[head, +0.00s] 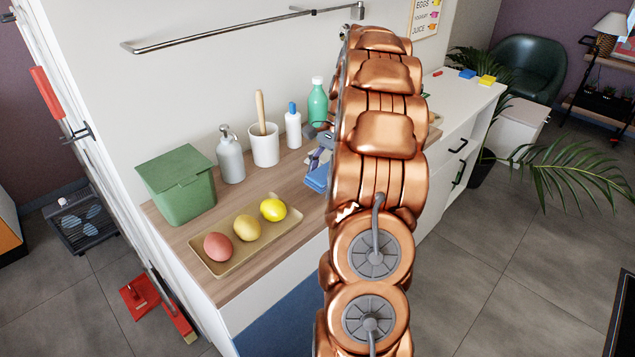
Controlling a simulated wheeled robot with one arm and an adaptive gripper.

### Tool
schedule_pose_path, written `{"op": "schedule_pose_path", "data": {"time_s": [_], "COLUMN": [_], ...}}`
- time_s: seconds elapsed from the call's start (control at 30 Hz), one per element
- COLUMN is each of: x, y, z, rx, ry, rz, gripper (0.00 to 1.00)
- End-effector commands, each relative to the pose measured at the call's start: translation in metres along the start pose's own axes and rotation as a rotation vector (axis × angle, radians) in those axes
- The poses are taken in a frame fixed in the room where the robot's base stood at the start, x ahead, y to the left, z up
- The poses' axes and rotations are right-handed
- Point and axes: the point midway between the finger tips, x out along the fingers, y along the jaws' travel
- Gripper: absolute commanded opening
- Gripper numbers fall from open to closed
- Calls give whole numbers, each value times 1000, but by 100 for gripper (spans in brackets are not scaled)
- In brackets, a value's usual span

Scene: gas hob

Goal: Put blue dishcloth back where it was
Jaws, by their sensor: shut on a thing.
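The blue dishcloth (317,178) shows as a small folded blue patch just left of my copper arm, over the wooden counter top. My gripper (319,157) is mostly hidden behind my arm; only a few grey parts show. It is shut on the blue dishcloth, just above it. The rest of the cloth is hidden by the arm, and I cannot tell whether it touches the counter. A metal rail (230,32) is fixed to the wall above the counter, and its visible length is bare.
On the wooden counter (228,283) stand a green bin (180,187), a tray (220,270) with fruit, a grey pump bottle (230,157), a white crock (264,148), a white bottle (293,130) and a green bottle (317,105). They crowd the space left of my arm.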

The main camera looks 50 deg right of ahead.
Motion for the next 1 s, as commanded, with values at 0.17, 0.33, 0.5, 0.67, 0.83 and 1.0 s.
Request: {"op": "schedule_pose_path", "data": {"time_s": [0.17, 0.33, 0.5, 0.67, 0.83, 1.0], "x": [3, 20, 38, 39, 40, 41], "y": [-7, -10, -11, -11, -11, -11], "z": [6, 5, -3, -4, -5, -5], "rx": [0, 3, 2, 1, 1, 0], "ry": [1, -7, -4, -2, -2, -1], "rz": [2, 7, 5, 2, 2, 2], "gripper": [8, 8, 8, 8, 8, 75]}}
